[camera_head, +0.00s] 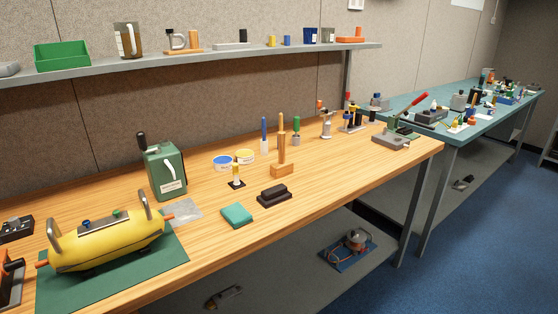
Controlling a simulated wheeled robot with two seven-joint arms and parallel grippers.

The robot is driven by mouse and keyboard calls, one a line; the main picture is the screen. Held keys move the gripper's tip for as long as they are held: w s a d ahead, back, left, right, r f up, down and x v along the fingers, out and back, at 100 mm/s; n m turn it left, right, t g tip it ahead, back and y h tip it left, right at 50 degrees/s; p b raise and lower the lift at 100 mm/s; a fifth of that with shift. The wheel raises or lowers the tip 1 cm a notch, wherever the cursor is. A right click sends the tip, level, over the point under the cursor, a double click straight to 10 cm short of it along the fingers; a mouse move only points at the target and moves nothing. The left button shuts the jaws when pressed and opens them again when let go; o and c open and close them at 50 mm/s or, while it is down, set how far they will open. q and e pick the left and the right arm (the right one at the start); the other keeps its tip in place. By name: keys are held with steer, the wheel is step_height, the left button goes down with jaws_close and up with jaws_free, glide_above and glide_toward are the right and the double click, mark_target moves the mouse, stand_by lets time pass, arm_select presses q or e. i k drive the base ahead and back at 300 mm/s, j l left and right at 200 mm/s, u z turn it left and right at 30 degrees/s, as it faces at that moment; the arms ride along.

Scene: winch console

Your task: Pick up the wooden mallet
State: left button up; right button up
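The wooden mallet (282,169) stands on its head on the wooden bench (330,170), right of the bench's middle. Its handle points straight up. The head is a light orange-brown block and the handle is a slim stick of similar colour. Neither of my grippers shows in this view.
A dark block (275,195) and a teal block (237,216) lie in front of the mallet. Blue-handled (264,136) and green-handled (296,132) tools stand behind it. A green canister (166,171) and a yellow cylinder-shaped device (108,243) are left.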

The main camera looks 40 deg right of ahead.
mark_target(284, 166)
steer(key=l+u, duration=0.35)
steer(key=l, duration=0.75)
steer(key=k+l+u, duration=0.1)
steer(key=l+u, duration=0.2)
steer(key=l, duration=0.8)
